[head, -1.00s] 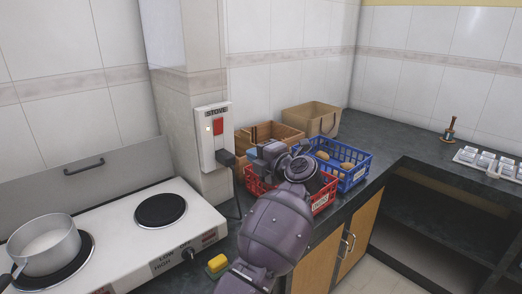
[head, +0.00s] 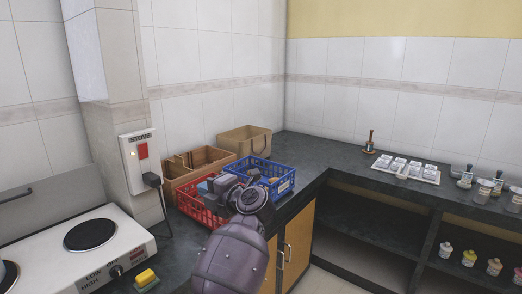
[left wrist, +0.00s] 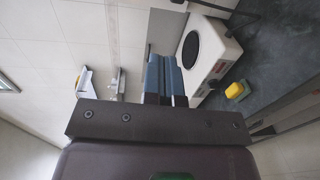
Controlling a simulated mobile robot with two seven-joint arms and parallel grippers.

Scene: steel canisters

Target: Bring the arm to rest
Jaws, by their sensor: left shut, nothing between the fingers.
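My left arm comes up from the bottom of the head view. Its gripper (head: 210,185) is over the red basket (head: 200,209), hiding part of it. In the left wrist view the two blue fingers (left wrist: 165,76) are together with nothing between them. My right gripper is not in view. Several steel canisters (head: 484,188) stand on the counter at the far right.
A blue basket (head: 282,186), wooden box (head: 185,178) and brown bag (head: 244,140) stand around the red basket. The stove (head: 122,251) and a yellow sponge (head: 146,277) are at left. A white tray (head: 408,170) lies at the back right.

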